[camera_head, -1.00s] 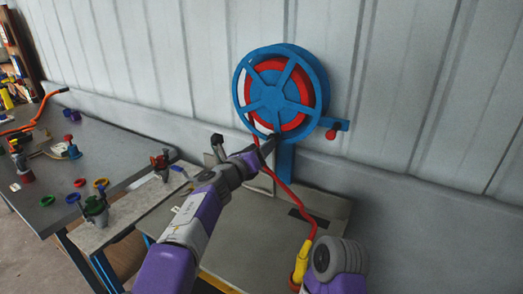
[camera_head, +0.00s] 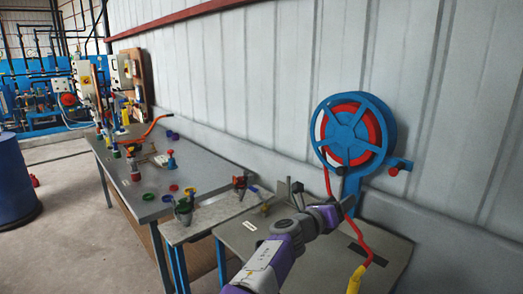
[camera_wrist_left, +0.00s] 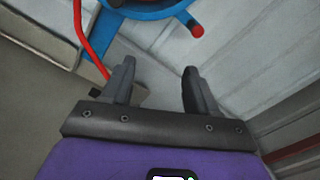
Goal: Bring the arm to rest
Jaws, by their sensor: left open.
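My left arm, purple and grey, reaches up from the bottom middle of the head view. Its gripper (camera_head: 347,204) is small and dark there, in front of the small grey table and just below the hose reel (camera_head: 352,136). In the left wrist view the two dark fingers of the left gripper (camera_wrist_left: 157,82) stand wide apart with nothing between them. Beyond them are the reel's blue lower edge (camera_wrist_left: 150,8) and grey wall. My right gripper is not in view.
The blue and red reel is on the ribbed wall, with a red hose (camera_head: 365,245) hanging to a yellow end (camera_head: 355,279). A long grey bench (camera_head: 205,172) with valves and coloured rings runs left. A blue drum (camera_head: 14,180) stands far left; open floor lies between.

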